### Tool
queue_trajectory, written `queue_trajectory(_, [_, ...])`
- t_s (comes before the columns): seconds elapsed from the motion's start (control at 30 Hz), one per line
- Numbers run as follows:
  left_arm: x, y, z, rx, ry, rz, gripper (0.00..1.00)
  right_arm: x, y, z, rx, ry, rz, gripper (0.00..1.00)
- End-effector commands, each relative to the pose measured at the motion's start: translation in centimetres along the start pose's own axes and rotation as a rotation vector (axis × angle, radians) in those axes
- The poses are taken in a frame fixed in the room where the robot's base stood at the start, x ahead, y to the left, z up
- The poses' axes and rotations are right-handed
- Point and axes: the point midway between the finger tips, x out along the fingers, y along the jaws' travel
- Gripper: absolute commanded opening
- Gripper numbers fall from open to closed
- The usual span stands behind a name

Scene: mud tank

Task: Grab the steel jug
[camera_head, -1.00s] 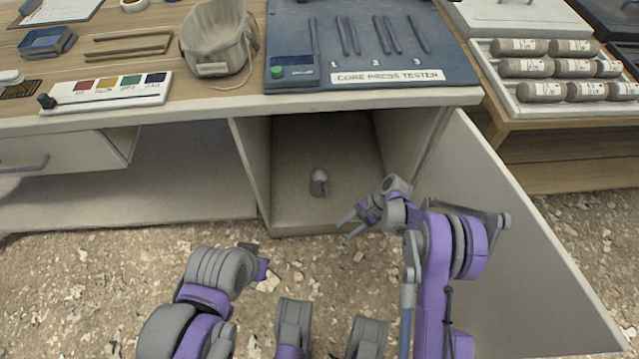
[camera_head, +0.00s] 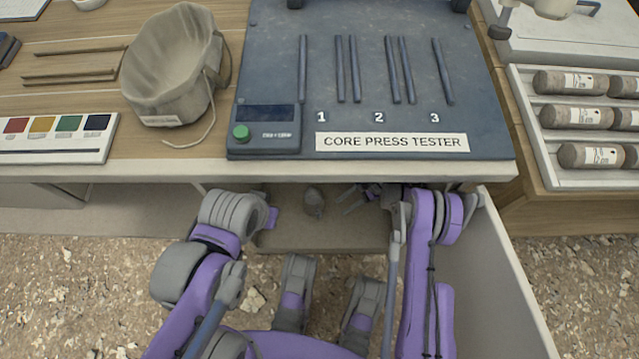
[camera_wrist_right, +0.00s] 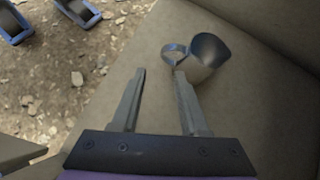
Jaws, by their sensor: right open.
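The small steel jug (camera_head: 314,200) stands on the floor of the open cabinet under the bench. In the right wrist view the jug (camera_wrist_right: 209,52) shows its open mouth and a ring handle on its left. My right gripper (camera_head: 348,199) is open inside the cabinet, to the right of the jug in the head view. In the wrist view the open fingers (camera_wrist_right: 160,73) point toward the handle. The right fingertip is close to the handle; I cannot tell if they touch. Nothing is between the fingers. My left arm is at the left, its fingers out of sight.
The bench top (camera_head: 200,172) overhangs the cabinet just above my right gripper. The open cabinet door (camera_head: 505,275) stands to the right of my right arm. A core press tester (camera_head: 270,60) and a cloth bag (camera_head: 170,65) rest on top.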

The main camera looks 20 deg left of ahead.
Motion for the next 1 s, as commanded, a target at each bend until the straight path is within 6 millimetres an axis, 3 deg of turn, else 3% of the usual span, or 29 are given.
queue_trajectory(0.17, [0.1,0.0,0.1,0.0,0.0,0.0,0.0,0.7,0.0,0.0,-0.002,0.0,0.001,0.44])
queue_trajectory(0.43, [0.4,0.0,0.1,0.0,0.0,0.0,0.0,4.6,0.0,0.0,-0.002,0.0,0.001,0.44])
queue_trajectory(0.67, [0.6,0.0,0.1,0.0,0.0,0.0,0.0,6.4,0.0,0.0,-0.002,0.001,0.0,0.44])
queue_trajectory(1.0, [1.1,0.0,0.2,0.0,0.001,0.0,0.0,10.8,0.0,0.1,-0.001,0.002,-0.001,0.44])
